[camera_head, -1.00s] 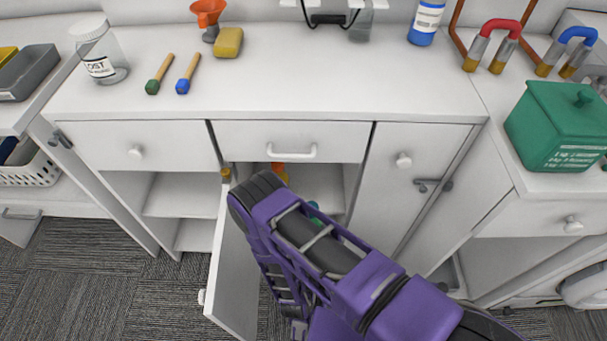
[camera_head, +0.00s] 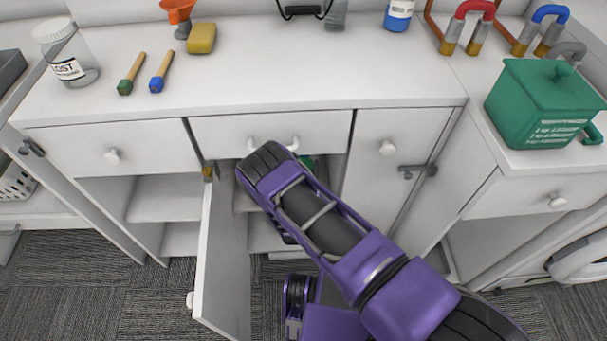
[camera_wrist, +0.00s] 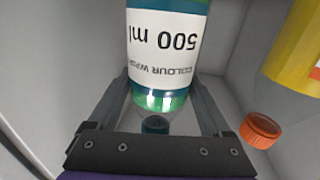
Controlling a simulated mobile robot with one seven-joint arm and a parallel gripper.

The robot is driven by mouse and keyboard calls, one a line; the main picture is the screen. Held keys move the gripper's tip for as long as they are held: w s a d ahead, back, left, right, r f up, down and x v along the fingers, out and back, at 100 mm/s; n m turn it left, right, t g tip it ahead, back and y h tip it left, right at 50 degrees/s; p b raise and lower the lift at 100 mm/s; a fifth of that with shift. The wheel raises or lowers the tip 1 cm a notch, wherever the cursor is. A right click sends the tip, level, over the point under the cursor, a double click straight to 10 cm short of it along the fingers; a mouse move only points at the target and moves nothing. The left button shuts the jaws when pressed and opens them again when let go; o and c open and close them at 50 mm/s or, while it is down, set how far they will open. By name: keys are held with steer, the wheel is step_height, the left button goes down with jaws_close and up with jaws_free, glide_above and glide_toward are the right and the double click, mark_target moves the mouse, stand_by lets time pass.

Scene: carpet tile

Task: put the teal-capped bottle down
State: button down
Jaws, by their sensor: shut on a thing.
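The teal-capped bottle (camera_wrist: 163,42) has a white label reading "500 ml" and "COLOUR WASH", inverted in the wrist view, and green-teal liquid. Its dark teal cap (camera_wrist: 155,125) shows in shadow near my gripper's palm. My gripper (camera_wrist: 160,88) is shut on the bottle, with one finger on each side. In the head view a small green bit (camera_head: 306,162), likely the bottle, shows beside my purple arm under the middle drawer. My arm hides the gripper there. I cannot tell whether the bottle touches a surface.
The open cupboard door (camera_head: 222,265) is left of my arm. The middle drawer (camera_head: 270,135) is just above it. Pale cupboard walls are close around the gripper.

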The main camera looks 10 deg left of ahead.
steer(key=shift+f+b, duration=0.3)
steer(key=shift+f, duration=1.4)
steer(key=shift+f, duration=0.1)
jaws_free()
steer(key=shift+s+f, duration=0.1)
steer(key=shift+s, duration=0.25)
steer(key=s+d+p, duration=0.1)
steer(key=s, duration=1)
steer(key=shift+s, duration=0.25)
